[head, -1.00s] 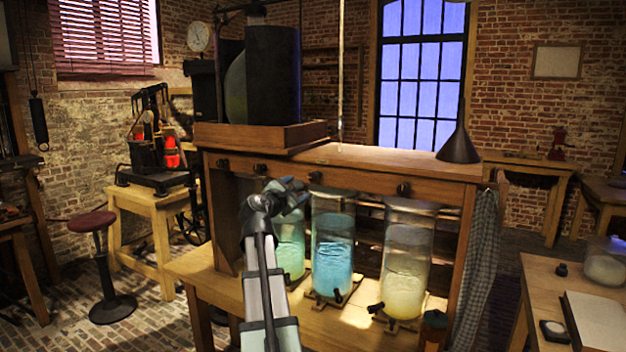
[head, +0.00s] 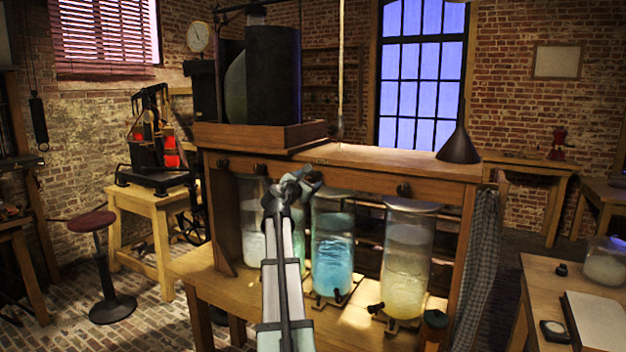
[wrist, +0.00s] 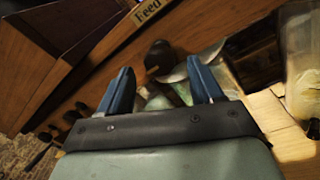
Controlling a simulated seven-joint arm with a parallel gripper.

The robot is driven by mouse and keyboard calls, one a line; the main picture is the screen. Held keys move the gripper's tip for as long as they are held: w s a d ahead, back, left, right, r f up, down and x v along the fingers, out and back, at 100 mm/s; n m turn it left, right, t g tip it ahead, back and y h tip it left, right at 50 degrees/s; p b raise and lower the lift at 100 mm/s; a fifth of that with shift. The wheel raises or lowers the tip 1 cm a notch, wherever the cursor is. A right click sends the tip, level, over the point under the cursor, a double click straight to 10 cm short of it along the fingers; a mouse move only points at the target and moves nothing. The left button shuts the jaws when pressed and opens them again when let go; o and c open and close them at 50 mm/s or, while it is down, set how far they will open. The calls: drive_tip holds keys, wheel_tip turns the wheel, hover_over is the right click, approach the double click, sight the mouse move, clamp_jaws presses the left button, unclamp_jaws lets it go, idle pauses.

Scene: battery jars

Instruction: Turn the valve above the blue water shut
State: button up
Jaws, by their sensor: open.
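The jar of blue water (head: 333,262) stands under the wooden shelf beam, between the green jar (head: 298,225) and the yellowish jar (head: 409,262). The dark valve (head: 315,176) above the blue water is on the beam's front, partly hidden by my gripper (head: 303,180) in the head view. In the wrist view my gripper (wrist: 160,66) is open, with a blue finger on each side. A dark rounded valve knob (wrist: 158,58) shows between the fingertips. I cannot tell whether the fingers touch it.
Other dark valves sit along the beam (head: 440,193), one above the yellowish jar (head: 403,189). A pale jar (head: 252,215) stands at the left. A "Feed" label (wrist: 147,10) is on the wood close to the knob. A funnel (head: 459,142) stands on top.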

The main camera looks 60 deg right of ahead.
sight(312, 178)
drive_tip(key=shift+w+d, duration=0.2)
drive_tip(key=shift+d, duration=1.85)
drive_tip(key=shift+c, duration=0.3)
drive_tip(key=c, duration=1)
